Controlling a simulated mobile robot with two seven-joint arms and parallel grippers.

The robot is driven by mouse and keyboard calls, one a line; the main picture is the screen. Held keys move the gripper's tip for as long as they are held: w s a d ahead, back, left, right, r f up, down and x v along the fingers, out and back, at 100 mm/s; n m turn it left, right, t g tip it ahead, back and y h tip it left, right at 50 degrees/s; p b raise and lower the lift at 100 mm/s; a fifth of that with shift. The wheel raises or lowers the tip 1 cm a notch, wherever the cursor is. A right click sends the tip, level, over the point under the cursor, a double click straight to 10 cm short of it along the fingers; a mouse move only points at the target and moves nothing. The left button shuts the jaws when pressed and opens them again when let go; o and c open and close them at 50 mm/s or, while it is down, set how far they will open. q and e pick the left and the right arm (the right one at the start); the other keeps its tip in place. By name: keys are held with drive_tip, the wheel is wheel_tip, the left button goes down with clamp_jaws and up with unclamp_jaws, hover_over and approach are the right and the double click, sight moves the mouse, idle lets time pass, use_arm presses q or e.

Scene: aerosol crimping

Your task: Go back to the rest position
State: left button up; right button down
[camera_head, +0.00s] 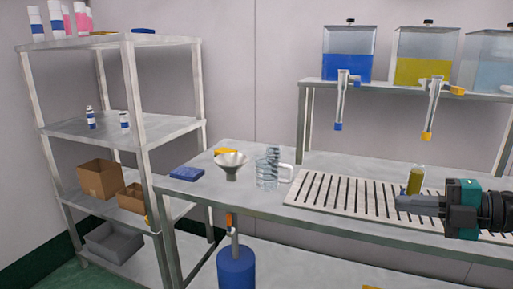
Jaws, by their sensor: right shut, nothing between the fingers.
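My right gripper (402,203) comes in from the right edge, over the right part of the workbench (250,205). Its fingers are shut, point left and hold nothing. A small olive-yellow container (416,180) stands just behind the fingers on the slatted drain grate (340,198); whether they touch it cannot be told. My left gripper is not in view.
A funnel (231,162), a clear jug (268,173) and a blue box (187,174) stand on the bench's left part. Tanks of blue liquid (346,68) and yellow liquid (424,72) with taps stand on a raised shelf. A metal rack (150,135) stands left; a blue cylinder (236,268) is below.

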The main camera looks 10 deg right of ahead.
drive_tip(key=s+a+f+m+t+h, duration=0.2)
drive_tip(key=f+m+h, duration=0.1)
drive_tip(key=f+m, duration=0.35)
drive_tip(key=s+a+f+m+t+h+p, duration=0.1)
drive_tip(key=s+a+f+m+t+h, duration=0.1)
drive_tip(key=f+m, duration=0.45)
drive_tip(key=s+a+f+m+t+h, duration=0.1)
drive_tip(key=s+a+f+m+h, duration=0.2)
drive_tip(key=f, duration=0.6)
drive_tip(key=s+a+f+m+g+h+p, duration=0.1)
drive_tip(key=s+a+f+m+g+h, duration=0.1)
drive_tip(key=s+a+f+m+g, duration=0.2)
drive_tip(key=s+a+f+m, duration=0.3)
drive_tip(key=s+a+f, duration=0.2)
drive_tip(key=a+f, duration=0.1)
drive_tip(key=shift+f+m, duration=0.4)
drive_tip(key=shift+f, duration=0.1)
drive_tip(key=shift+d, duration=0.2)
